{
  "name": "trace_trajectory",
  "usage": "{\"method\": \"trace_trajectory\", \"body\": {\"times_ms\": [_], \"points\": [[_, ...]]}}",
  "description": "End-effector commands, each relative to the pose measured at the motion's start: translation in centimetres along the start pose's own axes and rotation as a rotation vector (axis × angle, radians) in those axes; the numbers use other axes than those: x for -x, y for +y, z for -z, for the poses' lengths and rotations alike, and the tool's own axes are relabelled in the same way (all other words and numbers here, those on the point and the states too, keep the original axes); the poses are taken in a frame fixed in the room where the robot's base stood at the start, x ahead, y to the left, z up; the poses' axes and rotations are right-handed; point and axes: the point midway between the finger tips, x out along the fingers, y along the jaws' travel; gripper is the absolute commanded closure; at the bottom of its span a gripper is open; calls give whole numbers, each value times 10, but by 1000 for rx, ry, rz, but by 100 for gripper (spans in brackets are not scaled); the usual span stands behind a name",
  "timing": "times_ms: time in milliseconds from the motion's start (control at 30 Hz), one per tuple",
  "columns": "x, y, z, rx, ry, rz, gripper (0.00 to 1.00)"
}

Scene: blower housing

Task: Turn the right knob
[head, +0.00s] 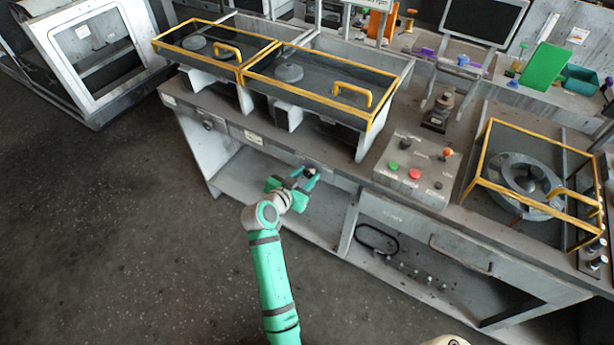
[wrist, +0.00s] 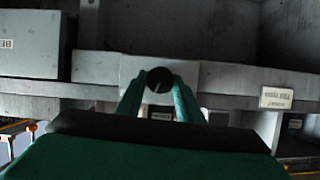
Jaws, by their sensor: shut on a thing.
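The right knob (wrist: 159,80) is a dark round knob on a pale grey plate, seen in the wrist view between my fingertips. A short pale line shows on its face, slanting slightly. My gripper (wrist: 160,92) has its two green fingers closed on the knob from either side. In the head view my gripper (head: 304,175) is at the front edge of the bench, and it mostly hides the right knob there. The left knob (head: 208,125) is a small dark knob farther left on the same front rail, apart from my gripper.
The grey bench (head: 338,182) carries two yellow-framed covers (head: 330,92) above the rail. A control box (head: 418,170) with coloured buttons stands to the right, beside a yellow-framed blower housing (head: 520,185). An open shelf lies below the rail. The floor at left is clear.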

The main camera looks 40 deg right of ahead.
Motion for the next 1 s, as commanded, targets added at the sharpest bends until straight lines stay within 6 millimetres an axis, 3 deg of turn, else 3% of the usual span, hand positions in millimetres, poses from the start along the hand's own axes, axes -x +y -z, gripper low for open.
{"method": "trace_trajectory", "body": {"times_ms": [333,667,700,733,1000], "points": [[0,0,-2,241,-3,-105,89],[-1,1,-2,262,-5,-116,89],[-1,2,-2,262,-5,-116,57],[-1,2,-2,262,-5,-116,50],[-1,0,-1,260,-3,-113,48]]}}
